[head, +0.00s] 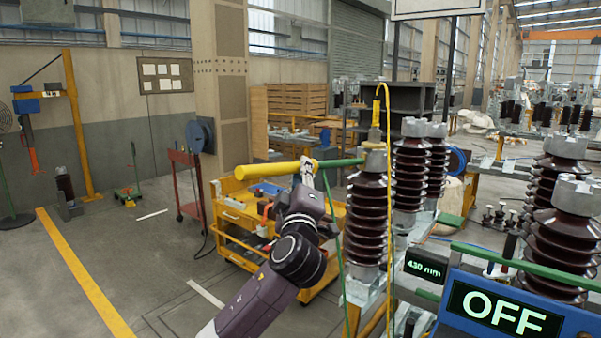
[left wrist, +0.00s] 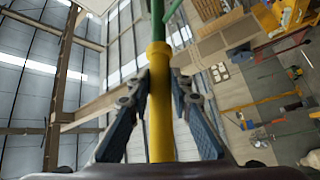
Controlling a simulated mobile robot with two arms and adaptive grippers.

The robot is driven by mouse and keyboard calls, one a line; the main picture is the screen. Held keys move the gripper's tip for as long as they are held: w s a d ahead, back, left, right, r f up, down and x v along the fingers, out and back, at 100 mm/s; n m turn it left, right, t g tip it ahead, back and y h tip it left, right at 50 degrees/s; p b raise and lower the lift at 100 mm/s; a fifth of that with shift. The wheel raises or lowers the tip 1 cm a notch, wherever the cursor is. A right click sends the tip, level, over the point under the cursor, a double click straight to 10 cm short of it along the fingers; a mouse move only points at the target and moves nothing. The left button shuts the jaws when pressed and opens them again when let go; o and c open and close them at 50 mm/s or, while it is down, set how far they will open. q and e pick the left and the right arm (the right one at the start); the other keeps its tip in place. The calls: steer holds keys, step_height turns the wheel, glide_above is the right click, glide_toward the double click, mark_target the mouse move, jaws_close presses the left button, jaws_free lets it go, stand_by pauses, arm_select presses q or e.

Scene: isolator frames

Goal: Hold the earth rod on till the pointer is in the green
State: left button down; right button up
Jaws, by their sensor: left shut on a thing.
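The earth rod has a thick yellow handle (head: 262,169) and a thinner green shaft (head: 342,163). My left gripper (head: 308,170) is shut on the rod near where yellow meets green and holds it about level. In the left wrist view the rod (left wrist: 160,115) runs between the two fingers of the gripper (left wrist: 160,90). The green end reaches the metal top of the nearest brown insulator (head: 367,215); I cannot tell if it touches. A green lead (head: 343,265) hangs from the rod. I see no dial or pointer. My right gripper is not in view.
A blue box with an OFF display (head: 503,308) and a 430 mm readout (head: 426,267) stand at the lower right. A yellow trolley (head: 238,212) is behind my left arm.

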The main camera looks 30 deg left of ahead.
arm_select(q)
steer(key=shift+d, duration=0.1)
steer(key=shift+s+f+b, duration=0.15)
steer(key=shift+s+b, duration=0.15)
steer(key=shift+s, duration=0.25)
steer(key=s+b, duration=0.1)
steer(key=s, duration=0.7)
steer(key=shift+s+a, duration=0.35)
steer(key=shift+a, duration=0.1)
